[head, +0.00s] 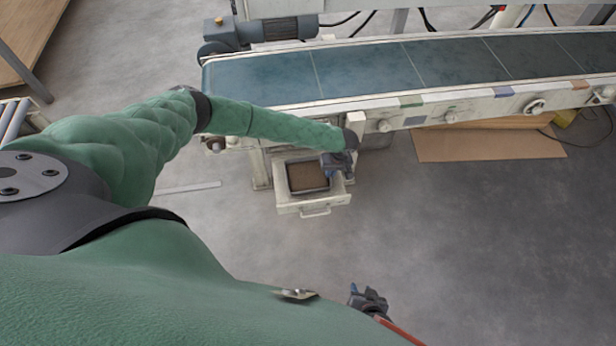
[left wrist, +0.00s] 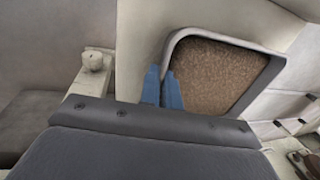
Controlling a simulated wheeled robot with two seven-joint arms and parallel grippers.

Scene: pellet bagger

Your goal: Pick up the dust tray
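The dust tray (head: 309,191) is a dark grey tray of brown dust. It sits in a pulled-out pale drawer (head: 290,208) below the conveyor in the head view. In the left wrist view its grey rim (left wrist: 222,38) and dust fill the upper right. My left gripper (head: 338,170) is at the tray's right side in the head view. Its blue fingers (left wrist: 161,82) are close together, one on each side of the tray's rim, and look shut on it. My right gripper (head: 366,300) is low in the head view, away from the tray; its finger opening is unclear.
The conveyor (head: 400,68) runs across the top, just behind and above the drawer. A support post (head: 260,168) stands left of the drawer. A flat brown board (head: 485,145) lies on the floor to the right. The floor in front of the drawer is clear.

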